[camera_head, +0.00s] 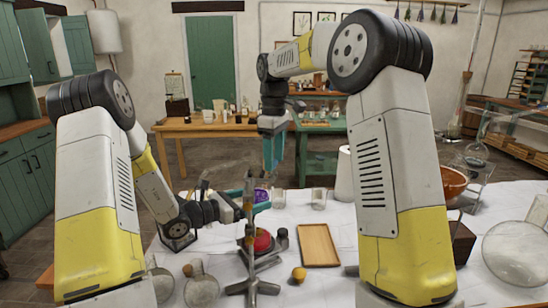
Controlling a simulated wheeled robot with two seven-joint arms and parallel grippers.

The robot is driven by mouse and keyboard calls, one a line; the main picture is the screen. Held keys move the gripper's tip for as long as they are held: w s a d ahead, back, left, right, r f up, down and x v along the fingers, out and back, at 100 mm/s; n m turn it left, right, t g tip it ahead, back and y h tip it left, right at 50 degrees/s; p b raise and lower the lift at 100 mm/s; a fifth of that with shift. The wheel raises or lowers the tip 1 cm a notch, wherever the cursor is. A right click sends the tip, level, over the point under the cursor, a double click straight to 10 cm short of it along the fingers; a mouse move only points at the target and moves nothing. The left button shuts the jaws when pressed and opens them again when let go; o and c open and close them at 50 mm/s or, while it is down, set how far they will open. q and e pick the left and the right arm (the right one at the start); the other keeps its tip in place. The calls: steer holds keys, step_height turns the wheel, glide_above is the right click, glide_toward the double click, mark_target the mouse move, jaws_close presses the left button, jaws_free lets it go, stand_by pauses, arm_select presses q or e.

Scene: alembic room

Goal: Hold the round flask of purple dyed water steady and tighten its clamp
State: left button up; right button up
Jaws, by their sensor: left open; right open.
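The round flask of purple dyed water (261,195) is small in view, behind the upright metal stand (249,240) near the middle of the white-covered table. Its clamp is hard to make out among the stand and the gripper parts. My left gripper (262,207) reaches in from the left, its teal fingers open at the flask, below and beside the purple. I cannot tell whether they touch the glass. My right gripper (272,168) is open and points down above the flask, apart from it.
A red round object (262,241) sits behind the stand's legs. A wooden tray (319,245) lies to the right, with a small yellow-brown object (299,274) before it. Clear glass flasks (201,290) stand front left, and a large one (517,254) lies at the right.

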jaws_close()
steer(key=m, duration=0.4)
steer(key=shift+m, duration=2.9)
jaws_free()
